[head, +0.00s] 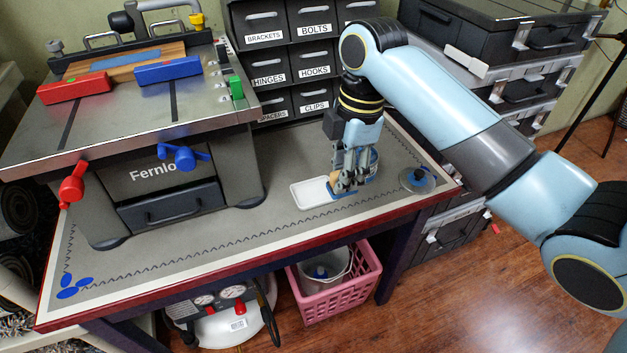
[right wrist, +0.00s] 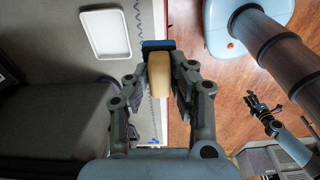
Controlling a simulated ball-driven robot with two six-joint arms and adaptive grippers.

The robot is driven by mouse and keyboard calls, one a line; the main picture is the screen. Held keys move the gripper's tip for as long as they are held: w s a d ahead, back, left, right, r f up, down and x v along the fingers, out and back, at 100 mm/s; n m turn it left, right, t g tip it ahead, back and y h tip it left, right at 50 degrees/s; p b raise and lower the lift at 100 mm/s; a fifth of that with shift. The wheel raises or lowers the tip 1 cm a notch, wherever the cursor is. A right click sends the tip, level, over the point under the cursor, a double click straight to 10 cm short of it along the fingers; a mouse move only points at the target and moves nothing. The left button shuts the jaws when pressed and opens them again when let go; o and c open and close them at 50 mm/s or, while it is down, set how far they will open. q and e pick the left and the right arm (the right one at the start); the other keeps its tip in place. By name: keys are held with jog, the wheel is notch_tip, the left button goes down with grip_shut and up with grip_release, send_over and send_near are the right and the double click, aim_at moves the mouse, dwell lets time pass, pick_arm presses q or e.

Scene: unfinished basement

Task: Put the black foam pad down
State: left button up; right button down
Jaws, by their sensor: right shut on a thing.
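I see no black foam pad in either view. My right gripper (head: 347,178) is shut on a tan block with a blue part at its end, above the front part of the workbench. The tan block (right wrist: 159,76) shows between the fingers in the right wrist view. I cannot tell whether the block touches the bench top. A white shallow tray (head: 311,194) lies just left of the gripper; it also shows in the right wrist view (right wrist: 109,34), empty. A small gripper (right wrist: 262,106), apparently my left, shows at the right of that view; its jaw state is unclear.
The workbench (head: 240,228) has a grey top with a pale border. A grey machine (head: 165,170) stands at the left. Labelled drawers (head: 285,60) stand behind. A round clear disc (head: 418,180) lies right of the gripper. A pink basket (head: 335,295) sits below.

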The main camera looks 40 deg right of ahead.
jog(key=shift+s+a+r, duration=0.15)
jog(key=shift+s+r, duration=0.05)
jog(key=shift+s, duration=0.2)
jog(key=shift+s+a+r, duration=0.15)
jog(key=shift+s, duration=0.25)
jog(key=shift+w+f, duration=0.2)
jog(key=w+f, duration=0.2)
jog(key=w, duration=0.1)
jog(key=w+d+f+b, duration=0.1)
jog(key=w+f, duration=0.1)
jog(key=w, duration=0.2)
jog(key=w+f+b, duration=0.1)
jog(key=w+f, duration=0.1)
jog(key=w, duration=0.1)
jog(key=shift+w+d+f, duration=0.2)
jog(key=shift+w+f, duration=0.15)
jog(key=shift+w, duration=0.05)
jog(key=shift+f, duration=1.95)
pick_arm(q)
jog(key=shift+s+a+f, duration=0.1)
jog(key=shift+s+f, duration=0.15)
jog(key=shift+f, duration=0.25)
jog(key=shift+s+f, duration=0.25)
jog(key=shift+f, duration=0.25)
